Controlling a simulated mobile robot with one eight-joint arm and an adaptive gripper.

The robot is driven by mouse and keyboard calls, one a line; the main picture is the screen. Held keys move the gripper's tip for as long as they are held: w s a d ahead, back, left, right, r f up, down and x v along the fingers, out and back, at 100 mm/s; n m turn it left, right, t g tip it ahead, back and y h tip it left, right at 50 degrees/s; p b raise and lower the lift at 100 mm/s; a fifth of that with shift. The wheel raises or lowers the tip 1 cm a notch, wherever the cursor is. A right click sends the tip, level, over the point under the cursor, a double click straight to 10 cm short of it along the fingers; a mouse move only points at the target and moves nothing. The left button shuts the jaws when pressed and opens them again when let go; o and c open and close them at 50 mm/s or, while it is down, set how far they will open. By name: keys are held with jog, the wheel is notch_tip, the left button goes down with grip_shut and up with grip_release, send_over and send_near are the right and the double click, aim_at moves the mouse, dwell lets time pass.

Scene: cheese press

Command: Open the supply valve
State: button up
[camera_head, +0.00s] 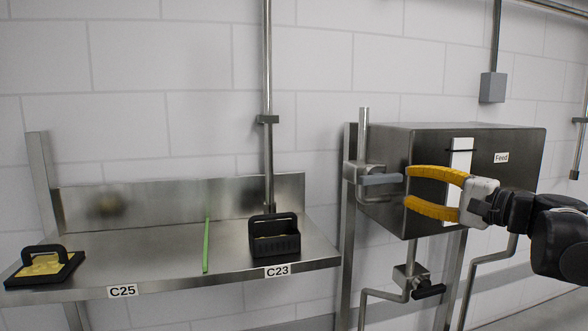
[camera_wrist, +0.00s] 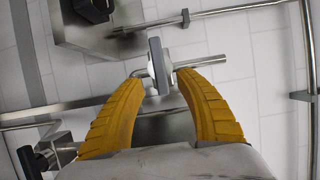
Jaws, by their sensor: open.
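A valve (camera_head: 362,173) sits on the pipe at the left side of the steel Feed tank (camera_head: 390,150). Its flat grey lever (camera_head: 381,179) points right, roughly level, toward my gripper (camera_head: 407,187). My gripper has two yellow fingers, spread apart, one above and one below the lever's height. In the wrist view the lever (camera_wrist: 155,58) shows end-on between and just beyond the fingertips of my gripper (camera_wrist: 163,76). I cannot tell whether they touch. Nothing is held.
A second valve (camera_head: 411,275) with a black handle (camera_head: 429,291) hangs under the tank. A steel shelf (camera_head: 150,255) to the left carries a black mould (camera_head: 274,240) at C23 and another black-handled item (camera_head: 43,268) at C25. A white gauge strip (camera_head: 460,160) is on the tank front.

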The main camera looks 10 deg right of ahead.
aim_at(385, 180)
jog(key=p+x, duration=0.1)
jog(key=x, duration=0.7)
jog(key=shift+w+p, duration=0.15)
jog(key=shift+p, duration=0.2)
jog(key=shift+a, duration=0.1)
grip_shut()
